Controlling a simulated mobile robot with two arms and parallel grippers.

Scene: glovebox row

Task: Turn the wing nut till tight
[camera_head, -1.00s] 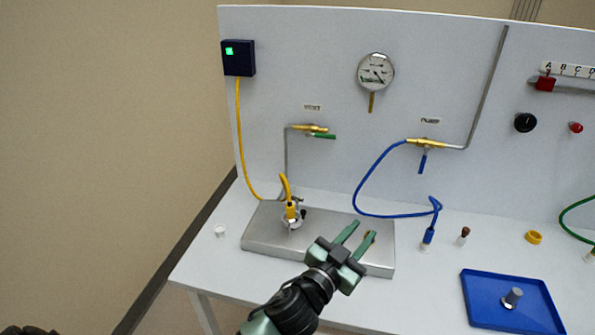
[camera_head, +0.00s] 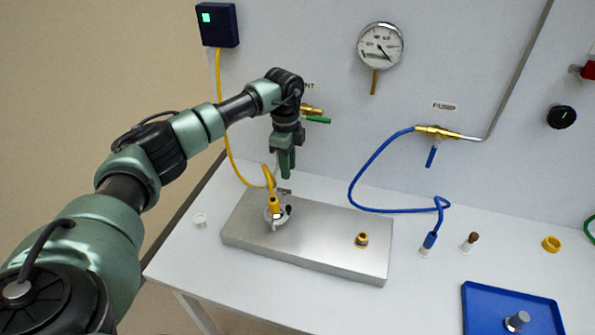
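A yellow hose ends in a yellow fitting (camera_head: 275,205), upright on the left part of a grey metal block (camera_head: 325,245). A pale metal clamp ring (camera_head: 270,222) sits around the fitting's foot. A small grey metal piece (camera_head: 286,191) shows just behind the fitting; I cannot tell whether it is the wing nut. My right gripper is out of view.
A brass-coloured port (camera_head: 361,240) sits on the block's right part. A blue hose (camera_head: 352,180) loops behind the block to a holder on the bench. A blue tray (camera_head: 490,318) stands at the front right.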

